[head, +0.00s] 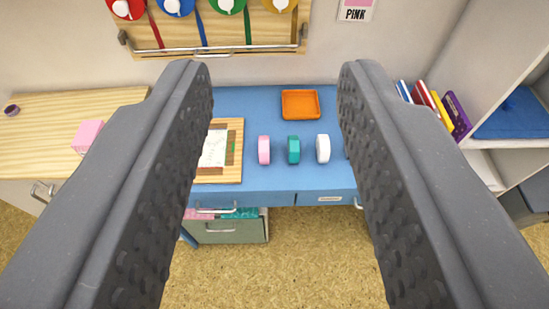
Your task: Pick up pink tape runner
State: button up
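A pink tape runner (264,150) stands on the blue desk (262,184), leftmost in a row of three. A teal one (293,150) and a white one (323,148) stand to its right. My gripper (276,82) is open and empty. Its two dark grey fingers frame the desk, and the pink tape runner shows between them, well beyond and below the gripper. The fingers hide parts of the desk's left and right sides.
A wooden board with paper (232,165) lies left of the row. An orange tray (300,105) sits behind it. A drawer (228,232) stands open below the desk front. A wall rack of colored ribbon rolls (225,40) hangs behind. Shelves (505,70) stand at right.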

aim_at(263, 141)
jog(key=u, duration=0.1)
jog(key=i, duration=0.9)
jog(key=z, duration=0.05)
